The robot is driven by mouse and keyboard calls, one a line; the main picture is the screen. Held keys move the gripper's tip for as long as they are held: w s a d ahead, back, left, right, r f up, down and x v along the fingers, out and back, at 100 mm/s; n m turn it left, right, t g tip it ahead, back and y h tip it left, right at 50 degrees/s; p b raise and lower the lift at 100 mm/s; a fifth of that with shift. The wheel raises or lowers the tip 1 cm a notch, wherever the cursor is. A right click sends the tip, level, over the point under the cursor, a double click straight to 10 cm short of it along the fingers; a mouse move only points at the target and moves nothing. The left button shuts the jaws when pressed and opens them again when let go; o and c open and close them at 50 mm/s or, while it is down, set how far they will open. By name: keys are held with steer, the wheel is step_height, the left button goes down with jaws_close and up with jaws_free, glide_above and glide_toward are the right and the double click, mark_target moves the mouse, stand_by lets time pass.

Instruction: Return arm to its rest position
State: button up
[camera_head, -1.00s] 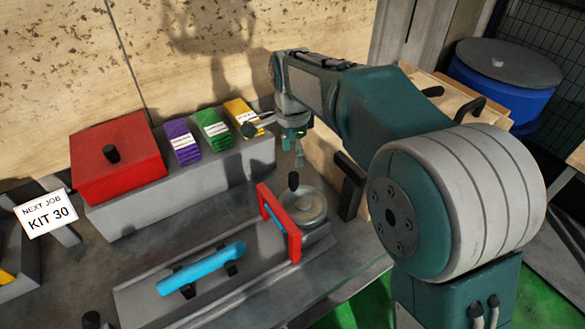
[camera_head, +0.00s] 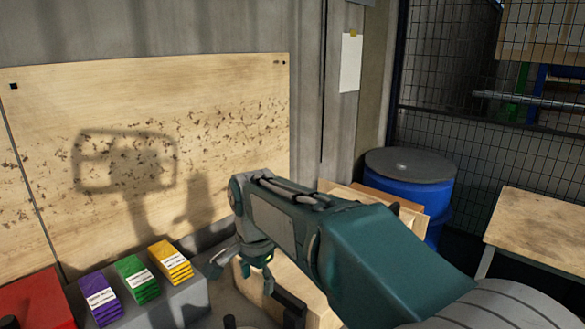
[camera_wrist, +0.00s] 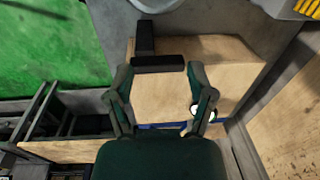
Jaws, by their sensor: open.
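My arm reaches from the lower right toward the middle of the head view. My gripper (camera_head: 243,272) hangs at its end, pointing down, open, with nothing between its fingers. It is to the right of the yellow pack (camera_head: 170,260). In the wrist view both fingers (camera_wrist: 160,72) are spread, over a wooden box (camera_wrist: 215,75) with a black bar-shaped part (camera_wrist: 158,63) at its edge. The gap between the fingers is empty. Part of the gripper is hidden by the wrist in the head view.
Purple (camera_head: 100,298) and green (camera_head: 135,278) packs stand in a row with the yellow one on a grey block. A red box (camera_head: 36,302) is at the lower left. A blue drum (camera_head: 410,190) and a wooden table (camera_head: 540,235) are at the right. Wooden board (camera_head: 230,130) backs the bench.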

steer(key=s+d+r+n+t, duration=0.1)
steer(key=s+d+r+n, duration=0.1)
steer(key=s+d, duration=0.35)
steer(key=s+d+r+n+t, duration=0.1)
steer(key=s+d, duration=0.1)
steer(key=d, duration=0.7)
steer(key=s+d+f+n+t, duration=0.2)
steer(key=s+d+f+n, duration=0.2)
steer(key=s+d, duration=0.5)
steer(key=s, duration=0.3)
steer(key=shift+d+f+n+t, duration=0.2)
steer(key=shift+d+n+t, duration=0.1)
steer(key=shift+t, duration=0.1)
steer(key=shift+c, duration=0.9)
steer(key=shift+a, duration=0.15)
